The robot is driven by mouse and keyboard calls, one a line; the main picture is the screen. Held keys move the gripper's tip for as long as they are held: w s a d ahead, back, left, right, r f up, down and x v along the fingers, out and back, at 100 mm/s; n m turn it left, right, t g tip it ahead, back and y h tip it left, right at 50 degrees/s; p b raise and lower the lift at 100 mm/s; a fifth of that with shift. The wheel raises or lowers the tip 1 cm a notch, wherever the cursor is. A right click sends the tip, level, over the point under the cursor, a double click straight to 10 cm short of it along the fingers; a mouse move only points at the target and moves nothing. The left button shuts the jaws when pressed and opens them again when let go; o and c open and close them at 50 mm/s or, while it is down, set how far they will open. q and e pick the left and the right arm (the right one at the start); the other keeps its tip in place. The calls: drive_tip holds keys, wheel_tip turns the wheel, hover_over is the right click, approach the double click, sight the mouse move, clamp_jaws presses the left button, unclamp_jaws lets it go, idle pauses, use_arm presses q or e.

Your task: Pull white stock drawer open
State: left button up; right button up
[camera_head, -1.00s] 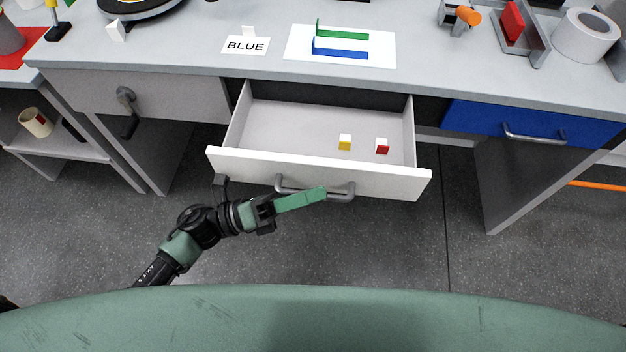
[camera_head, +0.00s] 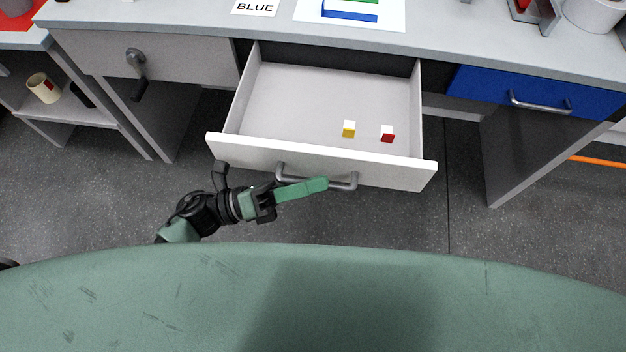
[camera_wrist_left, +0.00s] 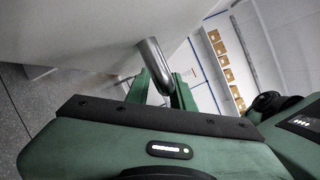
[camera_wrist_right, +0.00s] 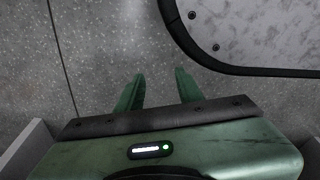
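The white drawer (camera_head: 300,160) stands pulled out from under the desk, with its inside in view. Its grey bar handle (camera_head: 345,185) is on the front face. My left gripper (camera_head: 322,184) is at the handle, its green fingers crossing the bar. In the left wrist view the handle (camera_wrist_left: 152,58) passes between the two fingers (camera_wrist_left: 160,88), which are closed around it.
A grey drawer (camera_head: 170,60) is shut at left and a blue drawer (camera_head: 535,92) is shut at right. A BLUE label (camera_head: 255,7) lies on the desk top (camera_head: 200,18). A mug (camera_head: 43,88) lies on a low shelf at left. Open floor lies around the drawer front.

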use_arm(q)
drive_tip(key=shift+o, duration=0.2)
use_arm(e)
drive_tip(key=shift+w+r, duration=0.1)
